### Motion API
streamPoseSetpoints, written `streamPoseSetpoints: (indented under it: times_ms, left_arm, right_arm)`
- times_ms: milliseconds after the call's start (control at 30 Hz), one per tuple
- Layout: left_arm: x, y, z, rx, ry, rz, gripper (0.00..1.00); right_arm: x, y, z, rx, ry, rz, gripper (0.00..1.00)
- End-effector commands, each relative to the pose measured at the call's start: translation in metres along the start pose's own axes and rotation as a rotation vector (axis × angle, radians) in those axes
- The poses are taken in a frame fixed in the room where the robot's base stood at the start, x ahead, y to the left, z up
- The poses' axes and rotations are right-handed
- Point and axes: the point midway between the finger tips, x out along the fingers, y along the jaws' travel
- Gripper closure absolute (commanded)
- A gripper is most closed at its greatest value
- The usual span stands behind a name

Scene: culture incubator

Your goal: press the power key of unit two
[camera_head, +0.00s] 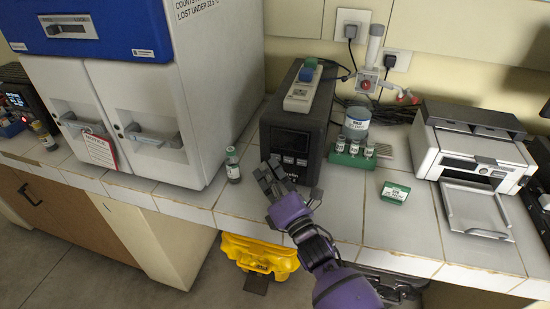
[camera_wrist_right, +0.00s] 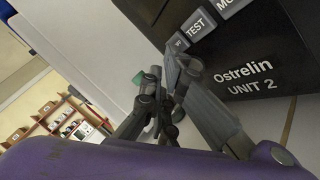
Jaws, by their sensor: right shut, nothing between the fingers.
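Unit two is a dark grey box (camera_head: 318,125) with a black front, standing on the tiled bench in the head view. In the right wrist view its front panel (camera_wrist_right: 268,50) reads "Ostrelin UNIT 2". A grey TEST key (camera_wrist_right: 196,25) and part of another key beside it (camera_wrist_right: 228,5) show there. A smaller key (camera_wrist_right: 178,43) sits at the end of the row, close to my fingertips; its label is not readable. My right gripper (camera_head: 268,172) is shut and empty at the lower front of the unit. Its fingertips (camera_wrist_right: 172,68) partly cover the panel; contact cannot be told. My left gripper is out of view.
A small vial (camera_head: 232,165) stands left of the gripper, near the white incubator (camera_head: 150,110). A power strip (camera_head: 303,88) lies on top of the unit. A green vial rack (camera_head: 352,158) and a printer (camera_head: 470,150) are to the right.

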Motion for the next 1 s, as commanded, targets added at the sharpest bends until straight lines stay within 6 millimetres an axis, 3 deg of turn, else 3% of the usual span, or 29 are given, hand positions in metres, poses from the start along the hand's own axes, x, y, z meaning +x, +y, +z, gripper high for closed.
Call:
streamPoseSetpoints:
  times_ms: [1000]
  left_arm:
    - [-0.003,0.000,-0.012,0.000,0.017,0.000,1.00]
  right_arm:
    - [-0.017,0.013,-0.012,0.001,0.000,0.000,1.00]
